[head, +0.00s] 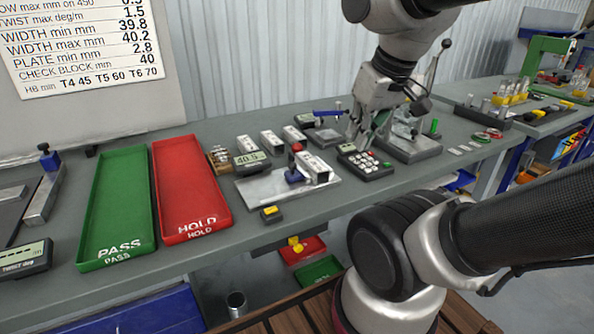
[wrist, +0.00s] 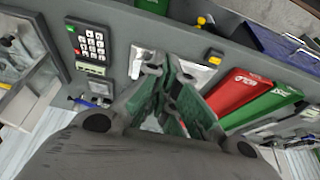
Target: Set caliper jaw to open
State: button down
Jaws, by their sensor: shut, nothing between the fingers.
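The caliper fixture is a bright metal plate (head: 262,190) with a display reading about 40.5 (head: 250,158), in the middle of the bench. A blue jaw block (head: 293,176) with a red knob (head: 297,148) stands on it, beside a pale block with printed marks (head: 317,168). I cannot tell how wide the jaw stands. My gripper (head: 362,140) is to the right of the fixture, above the bench behind the keypad, pointing down. Its fingers are shut and empty. In the wrist view the fingers (wrist: 170,68) cover much of the bright plate (wrist: 196,74).
A keypad (head: 365,163) lies right of the fixture. A red HOLD tray (head: 190,185) and green PASS tray (head: 122,205) lie left. Several marked blocks stand behind the fixture. A small yellow-topped box (head: 270,213) sits near the front edge. A lever stand (head: 412,145) is at right.

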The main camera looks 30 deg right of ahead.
dwell(0.4)
jog(key=c, duration=1.9)
grip_release()
jog(key=shift+c, duration=0.2)
jog(key=o, duration=0.3)
jog(key=shift+w+a+f, duration=0.1)
jog(key=shift+a+f, duration=0.05)
jog(key=shift+f, duration=0.15)
jog(key=shift+o, duration=0.4)
jog(key=w+a+f+g, duration=0.2)
jog(key=w+f, duration=0.1)
jog(key=w, duration=0.4)
jog(key=w+a+f+g, duration=0.2)
jog(key=w+f, duration=0.1)
jog(key=w, duration=0.4)
jog(key=shift+f, duration=0.15)
jog(key=m, duration=0.2)
send_over(292, 164)
jog(key=shift+w+r, duration=0.15)
jog(key=shift+r, duration=0.05)
jog(key=shift+m, duration=0.3)
notch_tip(292, 164, down, 8)
jog(key=shift+r, duration=0.2)
grip_shut()
